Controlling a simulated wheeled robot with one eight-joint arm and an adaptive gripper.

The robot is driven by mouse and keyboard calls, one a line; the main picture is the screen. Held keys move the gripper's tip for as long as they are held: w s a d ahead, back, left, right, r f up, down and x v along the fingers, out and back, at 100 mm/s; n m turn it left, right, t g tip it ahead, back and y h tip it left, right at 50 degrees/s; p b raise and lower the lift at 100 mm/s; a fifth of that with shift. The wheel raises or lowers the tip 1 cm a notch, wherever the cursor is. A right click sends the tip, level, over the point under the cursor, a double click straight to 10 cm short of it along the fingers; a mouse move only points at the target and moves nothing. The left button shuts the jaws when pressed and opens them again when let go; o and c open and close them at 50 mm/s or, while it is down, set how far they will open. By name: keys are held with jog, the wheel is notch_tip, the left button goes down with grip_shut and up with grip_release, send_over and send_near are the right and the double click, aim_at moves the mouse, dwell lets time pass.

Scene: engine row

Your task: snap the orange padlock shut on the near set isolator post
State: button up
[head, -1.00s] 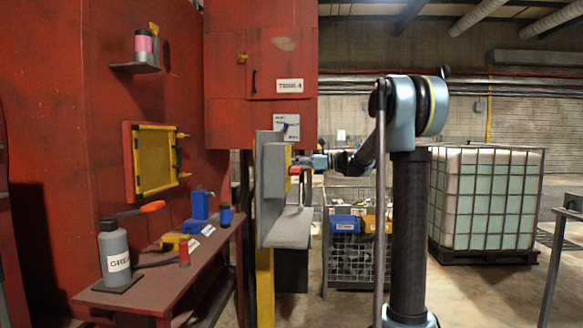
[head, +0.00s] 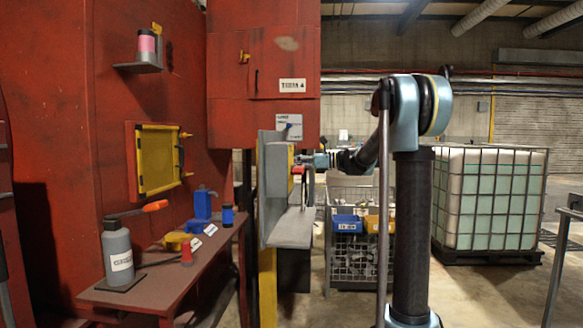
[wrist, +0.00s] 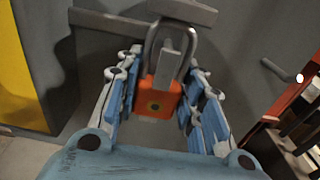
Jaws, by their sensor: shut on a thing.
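The orange padlock (wrist: 158,98) is in the wrist view, between the two blue-and-white fingers of my gripper (wrist: 160,105), which is shut on its body. Its grey shackle (wrist: 190,48) points up the picture, and a grey block-like post (wrist: 169,62) shows inside the loop. I cannot tell whether the shackle is latched. In the head view my gripper (head: 309,161) is at the right side of the grey isolator panel (head: 271,185). A small red-orange patch (head: 298,170) shows there; I cannot tell whether it is the padlock.
A red bench (head: 150,296) at left carries a grey bottle (head: 117,255) and several small items. A red cabinet (head: 263,110) hangs above the panel. A wire basket (head: 350,262) with blue and yellow bins stands behind. A caged tank (head: 487,200) is at right.

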jog(key=shift+r, duration=1.05)
jog(key=shift+f, duration=0.5)
jog(key=o, duration=1.2)
jog(key=d, duration=1.2)
jog(key=shift+s+r, duration=0.2)
jog(key=shift+s, duration=0.15)
